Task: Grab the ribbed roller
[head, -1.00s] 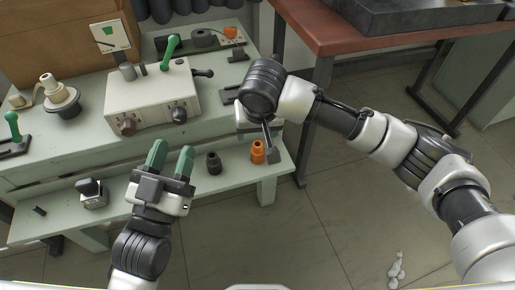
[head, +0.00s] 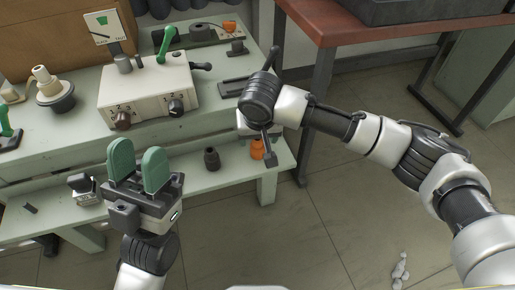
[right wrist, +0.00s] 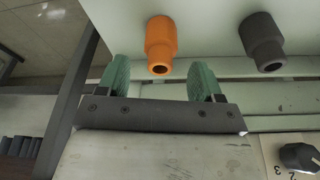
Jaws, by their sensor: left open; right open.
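An orange stepped cylinder (head: 257,149) stands on the lower green shelf, partly hidden by my right arm in the head view. A dark stepped cylinder (head: 211,158) stands to its left. I cannot tell for sure which is the ribbed roller; no ribs show clearly. My right gripper (right wrist: 160,72) is open and empty, with the orange cylinder (right wrist: 161,44) ahead in the gap between its green fingers. The dark cylinder (right wrist: 263,42) is right of the fingers in the right wrist view. My left gripper (head: 138,155) is open and empty, in front of the shelf.
A beige control box (head: 148,94) with knobs and a green lever stands on the upper bench. A metal block (head: 84,188) and a small dark cylinder (head: 29,208) lie on the lower shelf at left. A red-brown table (head: 335,30) stands at the back right.

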